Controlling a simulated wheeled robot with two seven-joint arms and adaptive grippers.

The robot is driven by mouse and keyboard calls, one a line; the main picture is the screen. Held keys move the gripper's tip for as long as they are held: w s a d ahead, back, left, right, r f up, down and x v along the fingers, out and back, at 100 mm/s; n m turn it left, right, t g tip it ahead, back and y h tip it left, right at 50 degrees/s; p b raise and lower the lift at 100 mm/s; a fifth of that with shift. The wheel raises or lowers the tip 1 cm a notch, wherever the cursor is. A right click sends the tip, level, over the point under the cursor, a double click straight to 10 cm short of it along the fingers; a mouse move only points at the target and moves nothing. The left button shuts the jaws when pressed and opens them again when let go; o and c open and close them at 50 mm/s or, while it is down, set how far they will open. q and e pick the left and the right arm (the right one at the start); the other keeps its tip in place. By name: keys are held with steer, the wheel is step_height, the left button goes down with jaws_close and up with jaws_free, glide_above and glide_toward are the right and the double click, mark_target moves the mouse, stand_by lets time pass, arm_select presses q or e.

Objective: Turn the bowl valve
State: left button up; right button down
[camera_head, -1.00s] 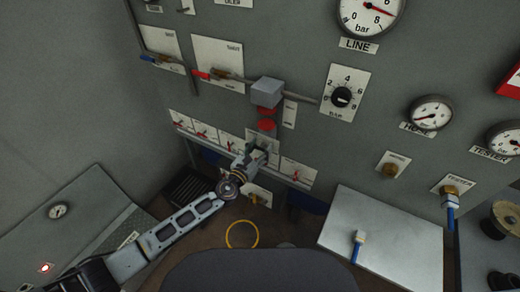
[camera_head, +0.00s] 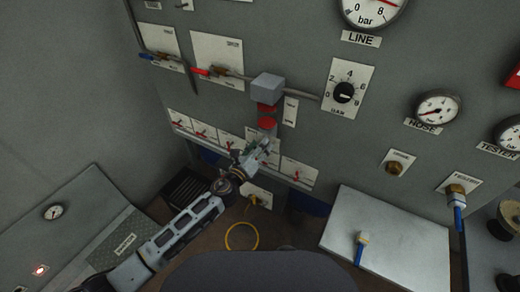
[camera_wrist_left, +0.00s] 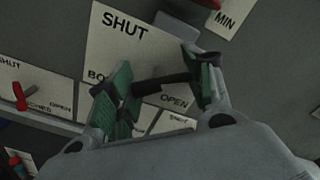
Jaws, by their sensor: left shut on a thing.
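The bowl valve's white plate (camera_wrist_left: 115,35) in the left wrist view reads SHUT at the top, OPEN at the lower right and a partly hidden "BO" at the lower left. Its dark lever (camera_wrist_left: 158,84) lies across the plate, slightly tilted, between my green finger pads. My left gripper (camera_wrist_left: 155,72) is shut on this lever. In the head view my left gripper (camera_head: 265,146) is at the lower panel, below two red discs, and covers most of the valve. My right gripper is not in view.
Neighbouring plates with small red levers (camera_head: 203,132) line the panel left of my gripper. A grey box (camera_head: 267,87) sits above. Gauges and a dial (camera_head: 343,93) are higher up.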

arm_select(q)
steer(key=n, duration=0.3)
steer(key=shift+n, duration=0.9)
steer(key=n, duration=0.2)
steer(key=shift+n, duration=0.3)
steer(key=shift+n+p, duration=0.3)
steer(key=shift+n, duration=0.9)
steer(key=o, duration=1)
steer(key=shift+c, duration=0.2)
steer(key=shift+o, duration=0.7)
steer(key=shift+a, duration=0.1)
steer(key=v, duration=1.2)
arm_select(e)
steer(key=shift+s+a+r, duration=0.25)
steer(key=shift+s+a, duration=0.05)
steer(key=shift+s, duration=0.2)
arm_select(q)
steer(key=shift+n, duration=0.4)
